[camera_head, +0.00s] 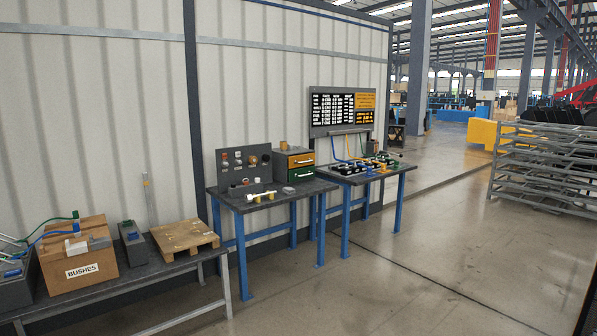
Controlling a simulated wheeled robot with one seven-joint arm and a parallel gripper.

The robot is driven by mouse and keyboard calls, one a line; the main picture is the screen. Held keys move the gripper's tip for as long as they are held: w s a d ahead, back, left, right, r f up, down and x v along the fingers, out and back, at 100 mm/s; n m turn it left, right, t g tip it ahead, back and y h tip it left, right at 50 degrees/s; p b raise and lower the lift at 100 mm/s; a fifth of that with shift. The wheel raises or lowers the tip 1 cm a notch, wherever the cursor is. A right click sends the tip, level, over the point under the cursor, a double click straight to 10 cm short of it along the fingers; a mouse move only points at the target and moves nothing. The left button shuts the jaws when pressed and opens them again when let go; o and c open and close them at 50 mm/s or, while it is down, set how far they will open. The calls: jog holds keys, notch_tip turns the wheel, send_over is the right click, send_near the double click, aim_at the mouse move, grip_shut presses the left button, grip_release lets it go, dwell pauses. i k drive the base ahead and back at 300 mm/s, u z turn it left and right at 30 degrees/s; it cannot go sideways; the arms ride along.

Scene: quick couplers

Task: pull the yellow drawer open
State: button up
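The yellow drawer (300,157) is the upper one of a small two-drawer cabinet on the back of the left blue-legged workbench (228,197). It has a pale bar handle across its front and looks shut, flush with the cabinet. A green drawer (300,175) with a similar handle sits right under it and also looks shut. A small tan cup-like object (284,146) stands by the cabinet's top. My gripper is not in view.
A yellow-and-white fitting (261,197) lies on the bench front. A second workbench (369,177) stands right of the cabinet. A low bench with a BUSHES box (82,262) and pallet (184,237) is at left. The floor (400,270) before the workbenches is clear.

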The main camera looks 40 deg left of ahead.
aim_at(300, 159)
jog(key=u, duration=1.35)
